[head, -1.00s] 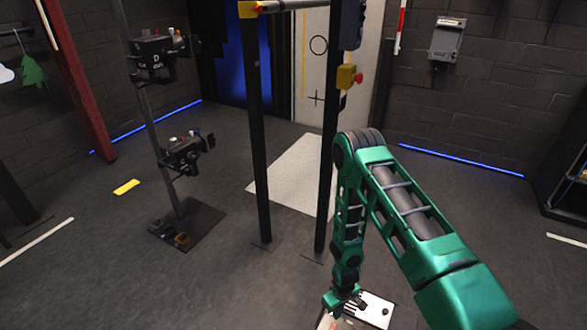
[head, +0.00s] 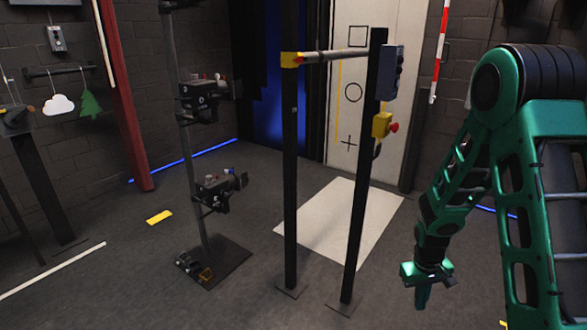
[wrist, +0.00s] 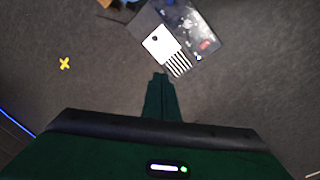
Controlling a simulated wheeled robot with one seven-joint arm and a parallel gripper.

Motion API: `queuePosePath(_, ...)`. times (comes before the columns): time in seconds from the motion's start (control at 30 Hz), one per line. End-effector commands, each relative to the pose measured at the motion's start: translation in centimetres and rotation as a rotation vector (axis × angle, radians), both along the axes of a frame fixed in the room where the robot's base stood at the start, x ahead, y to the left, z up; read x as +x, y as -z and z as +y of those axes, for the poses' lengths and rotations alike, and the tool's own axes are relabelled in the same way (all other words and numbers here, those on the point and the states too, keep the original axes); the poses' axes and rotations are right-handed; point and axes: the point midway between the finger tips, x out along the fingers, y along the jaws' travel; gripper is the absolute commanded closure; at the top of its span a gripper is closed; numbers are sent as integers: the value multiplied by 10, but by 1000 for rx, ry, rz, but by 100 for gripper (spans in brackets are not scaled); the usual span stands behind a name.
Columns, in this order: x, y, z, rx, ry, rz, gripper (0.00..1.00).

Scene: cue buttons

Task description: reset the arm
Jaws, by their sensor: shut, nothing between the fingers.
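My green arm is on the right side of the head view, bent at the elbow with its forearm hanging down. My gripper (head: 421,298) points down at the lower right, above the dark floor and right of the dark frame posts. In the wrist view its fingers (wrist: 160,78) are together with nothing between them. Beyond the fingertips in that view is a white piece with dark and light stripes (wrist: 162,44), beside a dark panel with a red spot (wrist: 200,32). The fingers look apart from both.
Two dark posts (head: 290,180) carry a crossbar (head: 335,55), with a yellow box and red button (head: 383,125) on the right post. A stand with camera-like units (head: 205,100) is at left. A pale mat (head: 350,215) lies behind. A yellow cross (wrist: 64,63) marks the floor.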

Motion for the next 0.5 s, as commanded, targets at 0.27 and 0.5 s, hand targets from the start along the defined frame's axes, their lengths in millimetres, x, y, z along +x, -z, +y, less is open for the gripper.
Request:
queuePosePath(0.27, -42, -94, -33, -6, 146, -14, 100)
queuePosePath(0.5, -94, -159, -50, 6, 275, -21, 100)
